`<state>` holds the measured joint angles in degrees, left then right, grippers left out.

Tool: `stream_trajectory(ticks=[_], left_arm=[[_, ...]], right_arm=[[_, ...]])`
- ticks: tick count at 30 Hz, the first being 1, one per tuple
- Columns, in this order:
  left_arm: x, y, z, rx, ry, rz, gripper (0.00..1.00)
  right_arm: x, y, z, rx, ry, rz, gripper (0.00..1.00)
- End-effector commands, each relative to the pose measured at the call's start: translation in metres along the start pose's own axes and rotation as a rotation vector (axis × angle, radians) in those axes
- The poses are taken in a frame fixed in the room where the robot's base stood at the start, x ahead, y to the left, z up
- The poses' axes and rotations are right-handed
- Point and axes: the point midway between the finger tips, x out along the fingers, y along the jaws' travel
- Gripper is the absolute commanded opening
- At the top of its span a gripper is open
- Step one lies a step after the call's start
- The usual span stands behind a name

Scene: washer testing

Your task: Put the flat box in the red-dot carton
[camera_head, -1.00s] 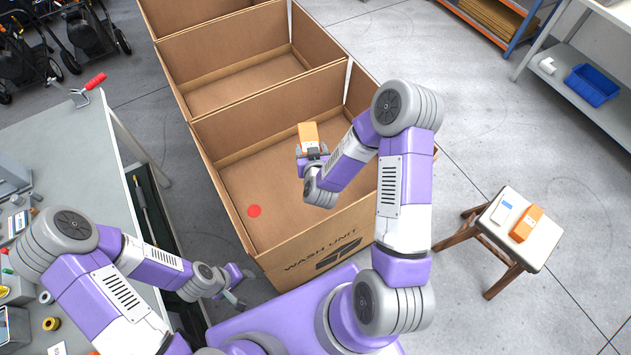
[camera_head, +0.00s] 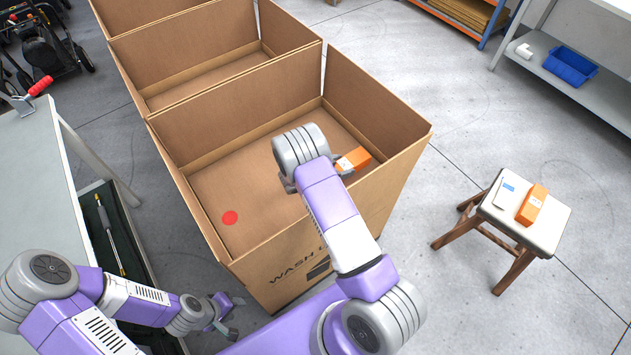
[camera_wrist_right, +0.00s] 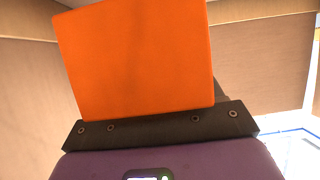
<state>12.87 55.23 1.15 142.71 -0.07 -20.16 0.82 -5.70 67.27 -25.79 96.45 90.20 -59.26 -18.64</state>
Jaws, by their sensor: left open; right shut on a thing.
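The red-dot carton (camera_head: 262,232) is the nearest of a row of open cardboard cartons, with a red dot (camera_head: 230,218) on its floor. My right gripper (camera_head: 341,170) is shut on an orange box (camera_head: 355,160), within the carton's outline near its right wall. The box's height above the carton floor is hard to judge. In the right wrist view the box (camera_wrist_right: 138,60) stands out from the jaws, with cardboard walls behind it. My left gripper (camera_head: 232,314) is open and empty, outside the carton at its near left.
A stool (camera_head: 545,235) at the right holds another orange box (camera_head: 531,205) and a white flat item (camera_head: 507,195). A grey table (camera_head: 30,180) stands at the left. A shelf with a blue bin (camera_head: 571,67) is at the upper right.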

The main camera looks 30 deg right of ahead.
Motion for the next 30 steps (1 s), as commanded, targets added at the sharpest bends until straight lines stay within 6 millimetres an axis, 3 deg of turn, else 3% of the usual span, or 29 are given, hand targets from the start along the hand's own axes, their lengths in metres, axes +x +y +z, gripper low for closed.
stream_trajectory(ticks=[3, 11, 16, 27, 28, 30], left_arm=[[0.011, -0.004, 0.0, 0.0, 0.0, 0.0, 0.43], [0.017, -0.006, -0.001, 0.0, 0.0, 0.0, 0.43], [0.027, -0.01, -0.001, 0.0, 0.0, 0.0, 0.43], [0.029, -0.011, -0.001, 0.0, 0.0, 0.0, 0.43], [0.029, -0.011, -0.001, 0.0, 0.0, 0.0, 0.43], [0.028, -0.011, -0.001, 0.0, 0.0, 0.0, 0.43]], right_arm=[[0.012, 0.001, 0.024, -0.001, 0.002, 0.001, 0.23], [0.021, 0.001, 0.043, -0.002, 0.002, 0.001, 0.23], [0.033, 0.001, 0.066, -0.002, 0.002, 0.001, 0.23], [0.035, 0.001, 0.071, 0.0, 0.001, 0.0, 0.23], [0.035, 0.001, 0.072, -0.001, -0.001, 0.001, 0.67], [0.035, 0.001, 0.071, -0.001, -0.001, 0.001, 0.78]])
